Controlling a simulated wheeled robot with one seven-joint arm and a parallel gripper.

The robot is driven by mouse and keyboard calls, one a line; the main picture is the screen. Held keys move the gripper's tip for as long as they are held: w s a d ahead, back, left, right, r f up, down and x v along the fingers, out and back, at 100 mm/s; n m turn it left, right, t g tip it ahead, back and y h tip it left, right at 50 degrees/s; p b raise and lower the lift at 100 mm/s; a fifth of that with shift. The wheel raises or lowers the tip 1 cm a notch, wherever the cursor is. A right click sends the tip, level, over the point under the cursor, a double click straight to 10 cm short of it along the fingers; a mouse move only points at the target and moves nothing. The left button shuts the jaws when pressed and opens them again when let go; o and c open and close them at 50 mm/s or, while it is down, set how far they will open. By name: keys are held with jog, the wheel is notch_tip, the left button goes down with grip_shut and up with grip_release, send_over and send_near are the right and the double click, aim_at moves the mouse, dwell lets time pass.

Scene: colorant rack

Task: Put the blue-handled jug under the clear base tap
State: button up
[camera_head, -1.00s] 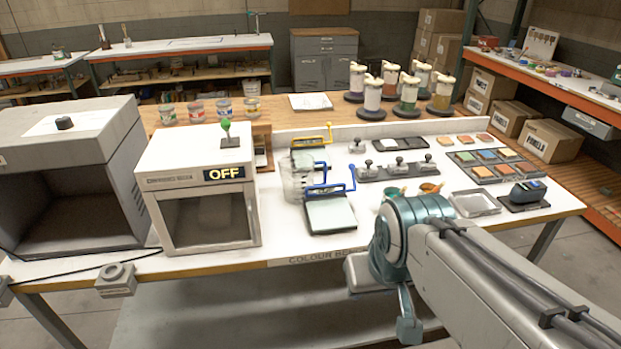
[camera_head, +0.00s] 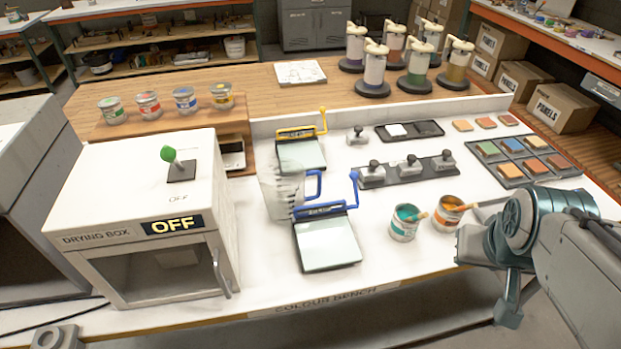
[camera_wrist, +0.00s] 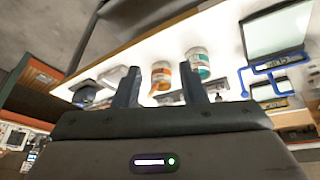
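The blue-handled jug (camera_head: 280,188) is clear and stands on the white bench in the head view, right of the drying box. Its blue handle (camera_head: 314,186) faces right. I cannot tell which thing in view is the clear base tap; several pump-topped dispensers (camera_head: 373,70) stand on the wooden shelf behind. My gripper (camera_wrist: 162,66) is open in the wrist view, with nothing between its fingers. In the head view my arm's links show at right, and the fingers cannot be made out. The jug is not clear in the wrist view.
A blue-framed plate (camera_head: 328,246) lies close in front of the jug, and a yellow-framed one (camera_head: 304,152) behind it. The drying box (camera_head: 150,215) reads OFF at left. Two open paint tins (camera_head: 404,224) stand right. White bench shows bare between plates and tins.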

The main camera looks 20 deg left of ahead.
jog(key=w+a+f+n+t+y, duration=0.1)
jog(key=w+a+f+n, duration=0.15)
jog(key=w, duration=0.25)
jog(key=w+a+f+n+t, duration=0.1)
jog(key=w+a+f+t, duration=0.15)
jog(key=w, duration=0.25)
jog(key=n+y+b, duration=0.2)
jog(key=n+y, duration=0.3)
jog(key=y, duration=0.4)
send_near(320, 184)
jog(key=shift+t, duration=0.45)
jog(key=p+x, duration=0.1)
jog(key=x, duration=0.4)
jog(key=shift+s+a+f, duration=0.1)
jog(key=shift+p+x, duration=1.2)
jog(key=shift+x, duration=1.65)
jog(key=shift+f, duration=0.1)
grip_shut()
